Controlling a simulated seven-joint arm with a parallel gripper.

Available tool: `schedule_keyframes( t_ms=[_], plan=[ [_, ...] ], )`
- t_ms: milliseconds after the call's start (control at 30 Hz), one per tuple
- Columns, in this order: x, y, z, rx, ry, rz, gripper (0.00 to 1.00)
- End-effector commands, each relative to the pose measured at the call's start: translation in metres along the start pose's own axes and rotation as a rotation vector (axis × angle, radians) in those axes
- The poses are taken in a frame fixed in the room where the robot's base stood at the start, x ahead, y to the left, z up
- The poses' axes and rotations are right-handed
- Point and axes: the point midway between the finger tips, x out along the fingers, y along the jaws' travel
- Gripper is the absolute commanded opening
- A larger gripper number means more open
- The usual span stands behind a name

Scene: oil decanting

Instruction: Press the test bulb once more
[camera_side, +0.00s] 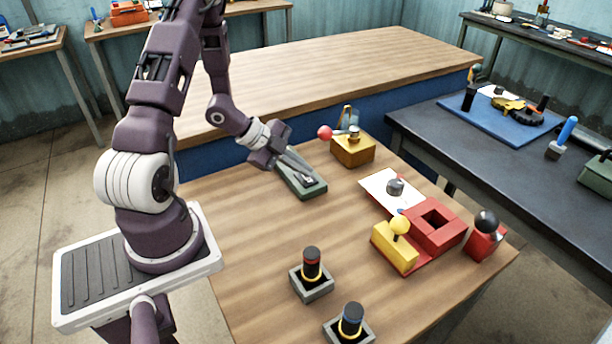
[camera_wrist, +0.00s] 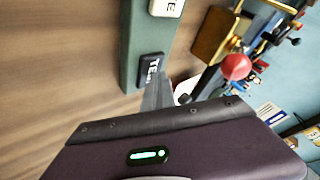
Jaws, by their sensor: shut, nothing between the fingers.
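A grey-green box (camera_side: 305,190) lies on the wooden table below my gripper. In the wrist view the box (camera_wrist: 130,45) carries a black key (camera_wrist: 151,66) with white letters starting "TE", and a white key (camera_wrist: 166,7) partly cut off by the top edge. My gripper (camera_side: 312,174) is shut and empty, with its fingers slanting down over the box. In the wrist view the fingertips (camera_wrist: 155,84) are at the edge of the black key; I cannot tell whether they touch it. No separate bulb can be made out.
A yellow box (camera_side: 352,151) with a red ball (camera_side: 325,132) on an arm stands just behind. To the right are a white sheet (camera_side: 378,187), a red block with a square hole (camera_side: 447,238) and a yellow block (camera_side: 393,252). Two black-handled plugs (camera_side: 311,268) (camera_side: 351,322) stand in front.

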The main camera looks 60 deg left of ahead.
Motion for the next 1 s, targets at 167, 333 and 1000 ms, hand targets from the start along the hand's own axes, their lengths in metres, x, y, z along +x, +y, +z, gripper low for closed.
schedule_keyframes(
  t_ms=[167,333,1000],
  plan=[
    [0.0,0.0,0.0,0.0,-0.001,0.0,0.0],
    [-0.001,-0.001,0.0,0.0,-0.001,0.0,0.0],
    [-0.017,-0.013,-0.012,0.003,0.0,-0.002,0.0]
  ],
)
